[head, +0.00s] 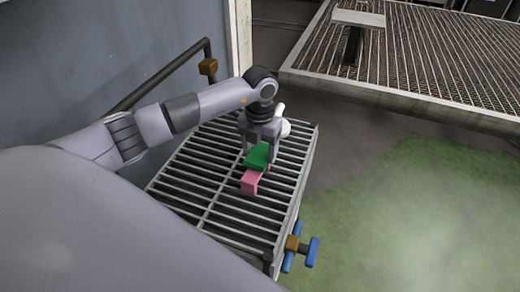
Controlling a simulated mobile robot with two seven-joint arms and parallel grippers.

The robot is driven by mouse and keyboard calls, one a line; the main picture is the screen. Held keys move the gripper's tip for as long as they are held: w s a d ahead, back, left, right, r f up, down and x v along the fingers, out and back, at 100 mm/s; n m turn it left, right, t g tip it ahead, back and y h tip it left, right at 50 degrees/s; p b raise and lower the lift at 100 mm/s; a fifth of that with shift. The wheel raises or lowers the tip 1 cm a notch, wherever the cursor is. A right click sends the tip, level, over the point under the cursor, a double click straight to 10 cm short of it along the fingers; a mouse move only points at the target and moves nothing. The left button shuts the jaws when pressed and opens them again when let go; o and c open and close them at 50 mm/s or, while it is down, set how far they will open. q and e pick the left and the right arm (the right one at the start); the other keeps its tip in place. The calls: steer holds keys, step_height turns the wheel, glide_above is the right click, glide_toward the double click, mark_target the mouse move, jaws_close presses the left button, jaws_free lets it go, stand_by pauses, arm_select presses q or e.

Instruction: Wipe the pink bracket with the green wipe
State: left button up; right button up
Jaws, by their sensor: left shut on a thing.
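The pink bracket (250,183) sits on the slatted grey rack, near its middle. The green wipe (257,156) is just behind the bracket's front part and appears to lie over or against its far end; I cannot tell if they touch. My left gripper (261,146) points down and is shut on the green wipe. Its fingertips are partly hidden by the wipe. My right gripper is not in view.
The slatted rack (208,178) has bare slats around the bracket. A white rounded thing (285,128) is partly hidden behind my left gripper. A dark rail (160,75) with an orange-brown block (208,66) runs along the wall.

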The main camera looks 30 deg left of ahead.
arm_select(q)
step_height(320, 180, up, 7)
steer(key=p, duration=0.4)
steer(key=shift+f, duration=0.15)
steer(key=shift+f, duration=0.1)
steer(key=shift+d, duration=0.1)
steer(key=m, duration=0.1)
steer(key=d+r+m, duration=0.1)
steer(key=m, duration=0.1)
steer(key=shift+s, duration=0.15)
steer(key=s+d+r+m, duration=0.3)
steer(key=s+d+m, duration=0.1)
steer(key=m, duration=1.3)
steer(key=s+d+r+m, duration=0.3)
steer(key=s+m, duration=0.1)
steer(key=m, duration=1.3)
steer(key=shift+s+d+r+m, duration=0.15)
steer(key=shift+d+r+m, duration=0.1)
steer(key=shift+d+m, duration=0.15)
